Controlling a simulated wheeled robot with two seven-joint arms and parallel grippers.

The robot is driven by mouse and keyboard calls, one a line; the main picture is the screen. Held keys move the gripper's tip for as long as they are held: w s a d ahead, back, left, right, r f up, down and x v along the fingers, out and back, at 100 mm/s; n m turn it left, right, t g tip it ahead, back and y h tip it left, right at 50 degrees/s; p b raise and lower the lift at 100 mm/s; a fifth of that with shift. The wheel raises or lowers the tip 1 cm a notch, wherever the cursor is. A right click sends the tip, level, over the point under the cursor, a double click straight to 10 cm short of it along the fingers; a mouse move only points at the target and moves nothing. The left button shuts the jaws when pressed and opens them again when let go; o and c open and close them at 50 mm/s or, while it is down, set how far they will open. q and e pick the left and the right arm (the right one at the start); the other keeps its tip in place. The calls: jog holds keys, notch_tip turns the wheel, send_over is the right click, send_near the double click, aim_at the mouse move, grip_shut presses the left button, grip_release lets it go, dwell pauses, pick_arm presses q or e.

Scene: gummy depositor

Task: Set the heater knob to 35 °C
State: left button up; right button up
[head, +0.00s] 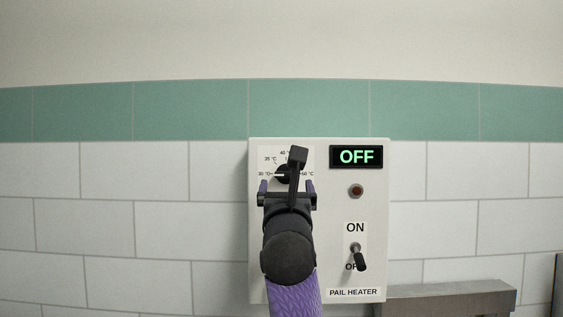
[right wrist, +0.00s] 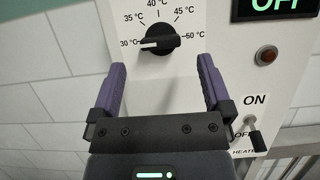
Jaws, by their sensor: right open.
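The heater knob (right wrist: 160,40) is a black round knob with a white pointer mark, on a dial printed from 30 °C to 50 °C. The white mark points left, at the 30 °C label. In the head view the knob (head: 282,174) is partly hidden behind my right wrist. My right gripper (right wrist: 161,66) is open and empty, with purple fingers. In the right wrist view its fingertips lie just below the knob, one to each side, with a gap between them and the knob. My left gripper is out of view.
The pail heater box (head: 320,215) is on a tiled wall. Its display (head: 356,157) reads OFF, above a dull red lamp (head: 356,191). The toggle switch (head: 358,254) points down to OFF. A grey metal ledge (head: 450,297) is at lower right.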

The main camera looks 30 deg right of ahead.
aim_at(286, 175)
jog(key=p+x, duration=0.1)
jog(key=x, duration=0.2)
jog(key=shift+w+d+r, duration=0.1)
jog(key=shift+d+r, duration=0.05)
jog(key=shift+r, duration=0.15)
jog(key=shift+w+d+r+p, duration=0.1)
jog(key=shift+w+d+p, duration=0.2)
jog(key=shift+w, duration=0.2)
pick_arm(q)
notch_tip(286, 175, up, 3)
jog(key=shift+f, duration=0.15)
pick_arm(e)
jog(key=c, duration=1.2)
jog(key=shift+c, duration=0.2)
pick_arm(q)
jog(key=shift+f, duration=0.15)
pick_arm(e)
jog(key=shift+a, duration=0.1)
